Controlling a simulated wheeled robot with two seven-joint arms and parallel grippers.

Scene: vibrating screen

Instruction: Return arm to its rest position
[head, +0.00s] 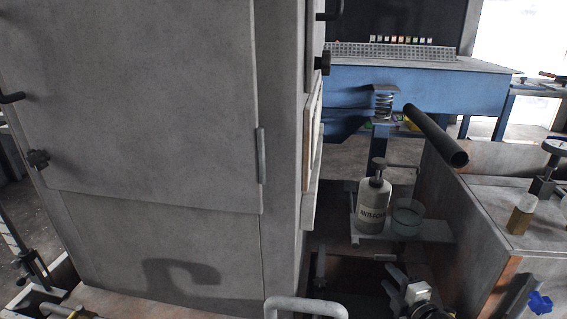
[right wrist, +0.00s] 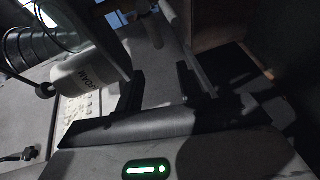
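My right gripper (head: 393,282) is low in the head view, right of centre, below the small shelf with the bottle. In the right wrist view its two dark fingers (right wrist: 163,88) stand apart, with nothing seen between them. A green light glows on its body at the bottom of that view. My left gripper is not seen in the head view.
A tall grey cabinet (head: 150,110) fills the left. A white labelled bottle (head: 373,200) and a glass beaker (head: 407,217) stand on a small shelf (head: 436,232) above my right gripper. A dark pipe (head: 436,135) and a blue machine (head: 430,88) are behind.

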